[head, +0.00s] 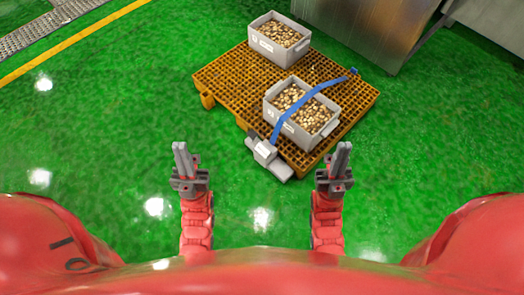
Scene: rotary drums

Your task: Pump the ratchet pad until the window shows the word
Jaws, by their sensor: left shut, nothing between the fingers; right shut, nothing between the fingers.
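A grey ratchet (269,158) hangs at the near left edge of the orange pallet, at the lower end of a blue strap (310,97). A small pale patch (264,149) shows on it; I cannot read any word there, nor tell which part is the pad. The strap runs over the front grey crate (273,114) to the pallet's far right side. My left gripper (180,150) is shut and empty, left of the ratchet and apart from it. My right gripper (342,152) is shut and empty, right of the ratchet and apart from it.
The orange pallet (226,78) lies on a glossy green floor. A second grey crate (259,43) of small brown-and-cream pieces stands at its back, like those in the front crate. A metal cabinet (365,25) stands at the upper right. Floor at left is clear.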

